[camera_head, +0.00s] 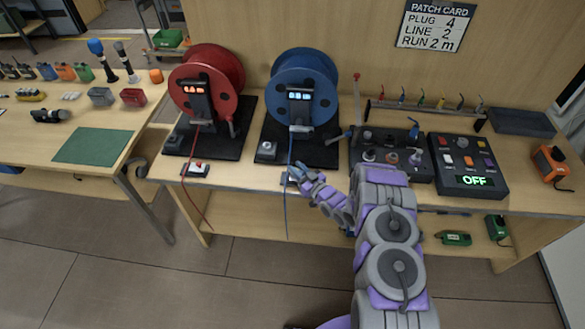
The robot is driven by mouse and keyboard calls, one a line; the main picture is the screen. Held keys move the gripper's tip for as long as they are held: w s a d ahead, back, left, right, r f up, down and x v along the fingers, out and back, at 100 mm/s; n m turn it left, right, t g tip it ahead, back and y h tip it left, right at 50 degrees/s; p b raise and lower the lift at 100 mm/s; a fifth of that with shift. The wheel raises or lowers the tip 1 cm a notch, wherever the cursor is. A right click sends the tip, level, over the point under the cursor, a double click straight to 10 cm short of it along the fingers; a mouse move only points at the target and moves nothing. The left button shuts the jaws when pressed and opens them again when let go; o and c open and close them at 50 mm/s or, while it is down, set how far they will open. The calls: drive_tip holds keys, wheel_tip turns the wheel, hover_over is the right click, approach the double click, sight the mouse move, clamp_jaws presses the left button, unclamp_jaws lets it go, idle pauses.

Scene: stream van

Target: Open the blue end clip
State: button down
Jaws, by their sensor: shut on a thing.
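The blue reel (304,90) stands on a black base at the middle of the bench, with its blue cable running down over the front edge. The blue end clip (286,180) sits at the bench's front edge below this reel, mostly hidden behind my gripper. My gripper (297,172) is at the blue end clip, with its fingers shut on it. Which part of the clip they hold is too small to tell. The blue cable passes beside the fingers and hangs below the edge.
A black control panel (391,154) and a box reading OFF (468,166) lie to the right. A side table (40,130) with a green mat (93,146) is at far left.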

drive_tip(key=c, duration=1)
unclamp_jaws()
drive_tip(key=shift+s+d, duration=0.1)
drive_tip(key=p+v, duration=0.1)
drive_tip(key=v, duration=1.6)
drive_tip(key=shift+p, duration=0.4)
drive_tip(key=shift+d, duration=0.15)
